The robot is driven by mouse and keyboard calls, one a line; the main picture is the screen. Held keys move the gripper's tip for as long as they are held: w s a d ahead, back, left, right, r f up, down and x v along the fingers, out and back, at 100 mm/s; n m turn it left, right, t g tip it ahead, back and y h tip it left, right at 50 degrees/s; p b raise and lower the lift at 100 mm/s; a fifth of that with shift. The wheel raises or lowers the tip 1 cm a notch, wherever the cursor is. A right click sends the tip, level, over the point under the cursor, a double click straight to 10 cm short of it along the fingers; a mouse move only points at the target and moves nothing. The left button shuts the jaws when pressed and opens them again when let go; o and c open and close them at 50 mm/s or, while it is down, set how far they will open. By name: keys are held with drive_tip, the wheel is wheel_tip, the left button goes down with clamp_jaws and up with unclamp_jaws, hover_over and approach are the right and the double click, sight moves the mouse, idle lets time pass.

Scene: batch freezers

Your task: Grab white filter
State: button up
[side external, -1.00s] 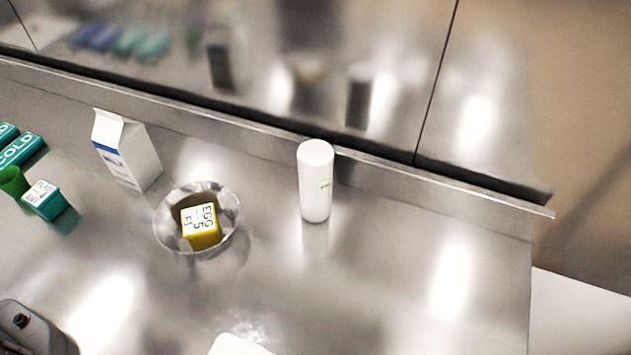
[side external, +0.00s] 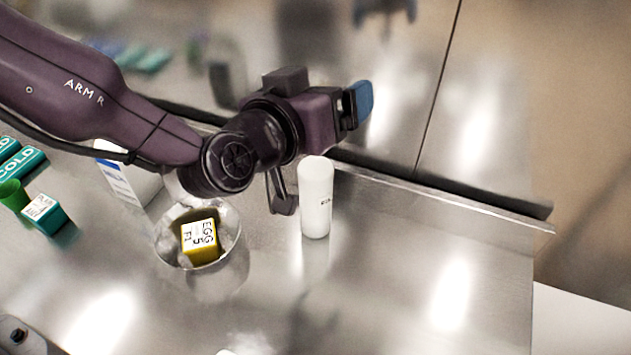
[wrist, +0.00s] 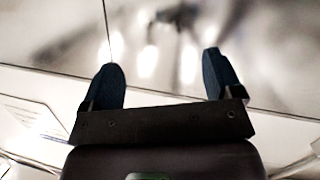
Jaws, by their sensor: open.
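One blue fingertip shows clearly there. In the wrist view my gripper (wrist: 163,75) has its two blue fingers wide apart with nothing between them. The cylinder is not visible between the fingers in the wrist view.
A metal bowl (side external: 232,240) holds a yellow block (side external: 200,243) marked EGG, left of the cylinder. A milk carton (side external: 117,183) is partly behind my arm. A green cup (side external: 13,195) and teal blocks (side external: 45,213) sit at far left. The counter's right side is clear.

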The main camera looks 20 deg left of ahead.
drive_tip(key=s+d+f+n+y, duration=0.1)
drive_tip(key=s+d+f+y, duration=0.2)
drive_tip(key=f, duration=0.6)
drive_tip(key=n+t+y, duration=0.1)
drive_tip(key=t+y, duration=0.1)
drive_tip(key=y, duration=0.3)
approach(314, 192)
drive_tip(key=x, duration=1.2)
drive_tip(key=shift+w+a+f, duration=0.1)
drive_tip(key=shift+w+f, duration=0.1)
drive_tip(key=c, duration=1)
drive_tip(key=shift+c, duration=0.9)
drive_tip(key=shift+r, duration=0.15)
